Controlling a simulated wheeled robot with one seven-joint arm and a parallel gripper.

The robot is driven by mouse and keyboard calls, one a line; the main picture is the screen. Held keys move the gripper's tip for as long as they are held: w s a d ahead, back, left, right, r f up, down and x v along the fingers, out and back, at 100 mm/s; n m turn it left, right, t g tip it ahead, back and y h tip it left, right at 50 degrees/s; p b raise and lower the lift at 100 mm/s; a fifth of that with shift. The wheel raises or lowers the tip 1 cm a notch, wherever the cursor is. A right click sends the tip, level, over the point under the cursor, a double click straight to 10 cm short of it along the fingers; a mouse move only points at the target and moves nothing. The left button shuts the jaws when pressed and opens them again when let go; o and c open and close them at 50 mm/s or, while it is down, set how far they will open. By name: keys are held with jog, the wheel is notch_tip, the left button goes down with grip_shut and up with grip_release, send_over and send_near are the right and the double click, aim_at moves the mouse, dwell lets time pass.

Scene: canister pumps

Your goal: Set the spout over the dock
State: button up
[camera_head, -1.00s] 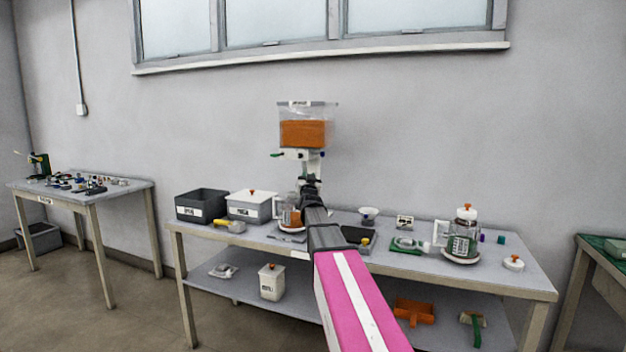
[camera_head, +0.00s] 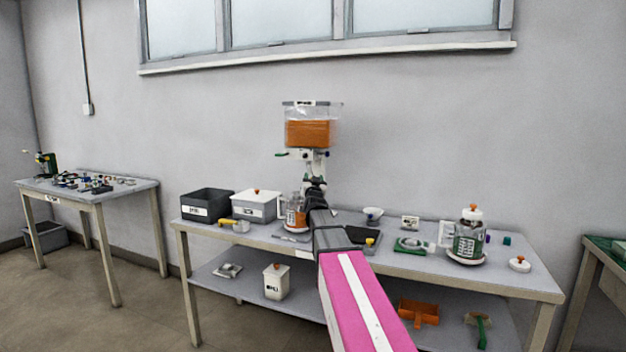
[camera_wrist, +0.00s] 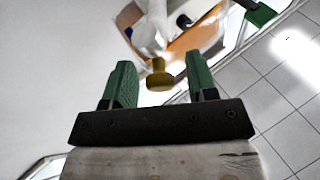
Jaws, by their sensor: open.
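A clear canister (camera_head: 310,133) with an orange fill is up at the wall behind the table. Under it is a white fitting (camera_head: 310,157) with a green lever (camera_head: 283,154) at its left; I cannot tell its spout apart. My gripper (camera_head: 316,182) is just below this fitting, small and partly hidden. In the wrist view my gripper (camera_wrist: 160,68) is open, with green fingers. I cannot tell which part is the dock.
The table (camera_head: 400,272) holds a dark bin (camera_head: 207,203), a white lidded box (camera_head: 255,206), a jar with orange contents (camera_head: 294,213), a dark tray (camera_head: 360,238) and a green-filled jar (camera_head: 468,242). My arm crosses the table's middle. Wall is clear right of the canister.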

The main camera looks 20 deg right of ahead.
jog(key=v, duration=0.9)
jog(key=shift+s, duration=0.15)
